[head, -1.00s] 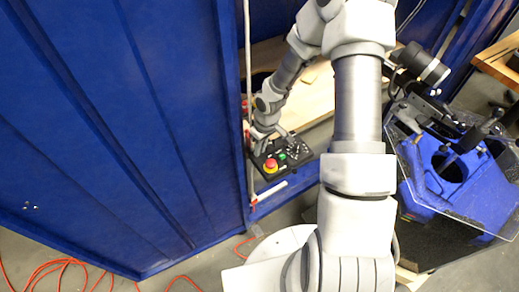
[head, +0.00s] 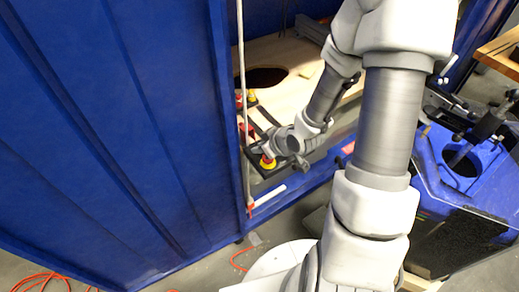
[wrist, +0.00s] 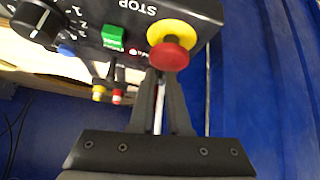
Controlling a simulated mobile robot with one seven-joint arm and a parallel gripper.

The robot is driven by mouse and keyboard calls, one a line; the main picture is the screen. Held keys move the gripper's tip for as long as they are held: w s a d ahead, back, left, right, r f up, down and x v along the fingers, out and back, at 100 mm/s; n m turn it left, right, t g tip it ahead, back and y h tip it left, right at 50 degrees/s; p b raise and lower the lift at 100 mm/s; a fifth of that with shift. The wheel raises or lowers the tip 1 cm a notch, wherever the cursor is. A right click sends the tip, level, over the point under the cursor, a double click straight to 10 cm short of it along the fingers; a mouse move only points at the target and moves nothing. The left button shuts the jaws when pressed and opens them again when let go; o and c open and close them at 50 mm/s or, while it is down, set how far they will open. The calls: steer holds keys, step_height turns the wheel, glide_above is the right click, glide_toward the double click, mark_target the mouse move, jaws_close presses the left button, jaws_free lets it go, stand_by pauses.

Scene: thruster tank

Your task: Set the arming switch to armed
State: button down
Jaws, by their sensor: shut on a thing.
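The black control box (wrist: 75,30) fills the top of the wrist view. It carries a red stop button on a yellow collar (wrist: 171,48), a green button (wrist: 113,38) and a black rotary knob (wrist: 36,20). My gripper (wrist: 162,76) points at the box's edge beside the stop button, its fingers nearly together. A narrow pale strip between them looks like a metal lever; its base is hidden, and I cannot tell whether it is the arming switch. No armed label is readable. In the head view, my wrist covers most of the box (head: 262,168).
Two small posts with yellow and red bands (wrist: 109,95) stand beyond the box. A thin pale pole (head: 242,110) and a tall blue wall (head: 110,120) are close on the left. Red cable (head: 40,282) lies on the floor.

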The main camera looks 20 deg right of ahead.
stand_by(0.4)
steer(key=c, duration=0.9)
jaws_free()
steer(key=shift+c, duration=0.2)
steer(key=shift+s+r, duration=0.1)
steer(key=p+v, duration=0.2)
steer(key=v, duration=0.1)
steer(key=shift+r, duration=0.25)
steer(key=p, duration=0.3)
steer(key=shift+s+d+r, duration=0.1)
steer(key=shift+s+r, duration=0.15)
steer(key=shift+r, duration=0.15)
steer(key=p+v, duration=0.3)
steer(key=p, duration=0.4)
steer(key=shift+s+d, duration=0.1)
steer(key=shift+d, duration=0.05)
steer(key=p+v, duration=0.9)
steer(key=p, duration=0.5)
steer(key=shift+s+r, duration=0.2)
steer(key=shift+s, duration=0.1)
steer(key=shift+d, duration=0.1)
